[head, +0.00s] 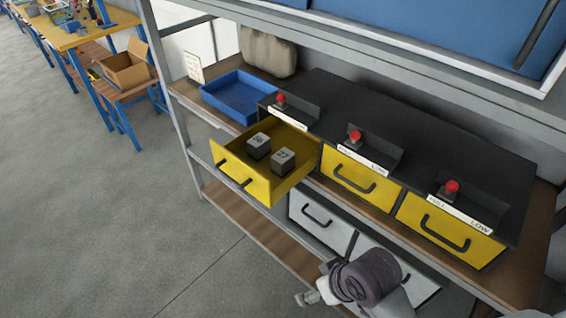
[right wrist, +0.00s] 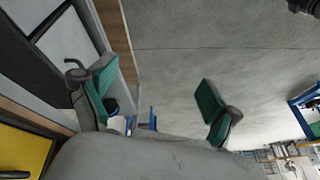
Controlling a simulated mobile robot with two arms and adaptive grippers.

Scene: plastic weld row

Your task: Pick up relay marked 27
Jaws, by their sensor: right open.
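The relay marked 27 (head: 284,160) is a small dark grey block with a pale labelled top. It sits in the pulled-out yellow drawer (head: 234,178) at the left end of the black cabinet. A second similar relay (head: 258,146) is just behind and left of it; its number is hard to read. My right gripper (right wrist: 156,88) is open and empty in the right wrist view, its green-padded fingers wide apart over the floor. In the head view, part of my right arm shows at the bottom, right of and nearer than the open drawer. My left gripper is not in view.
Two shut yellow drawers (head: 364,176) with black handles are right of the open one, under red knobs. A blue tray (head: 211,98) and a beige sack (head: 268,52) stand behind. Grey drawers (head: 318,216) are below.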

